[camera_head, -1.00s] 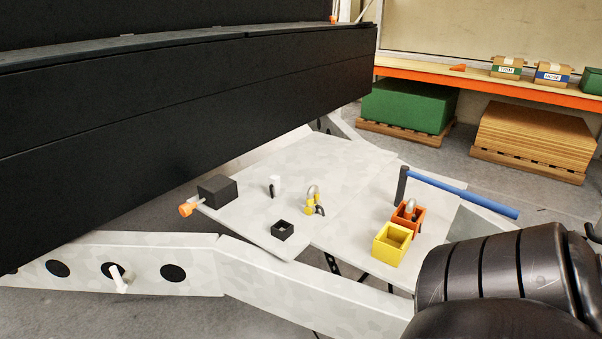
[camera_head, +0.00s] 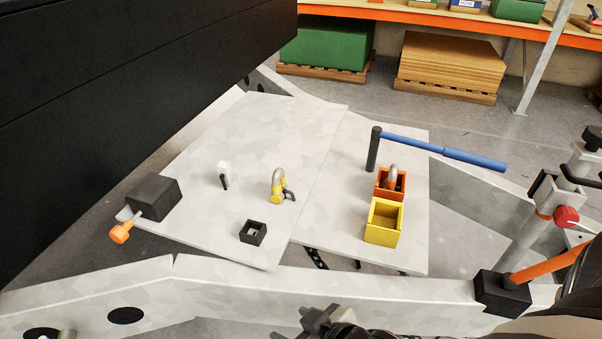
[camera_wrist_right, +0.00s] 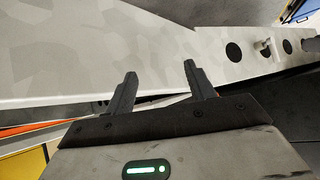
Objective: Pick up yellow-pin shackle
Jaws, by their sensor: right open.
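The yellow-pin shackle (camera_head: 279,183) stands on the pale grey plate (camera_head: 215,215), a grey bow with yellow at its base and a small dark part beside it. My right gripper (camera_head: 322,318) shows at the bottom edge of the head view, partly cut off, nearer than the plate and well apart from the shackle. In the right wrist view its two fingers (camera_wrist_right: 159,80) are spread and empty over the pale chassis beam (camera_wrist_right: 80,45). The shackle is not seen in that view. My left gripper is not in view.
A yellow bin (camera_head: 383,222) and an orange bin (camera_head: 389,184) holding another shackle stand right of it. A small black open box (camera_head: 253,233), white piece (camera_head: 224,170) and black block (camera_head: 154,197) are also on the plate.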

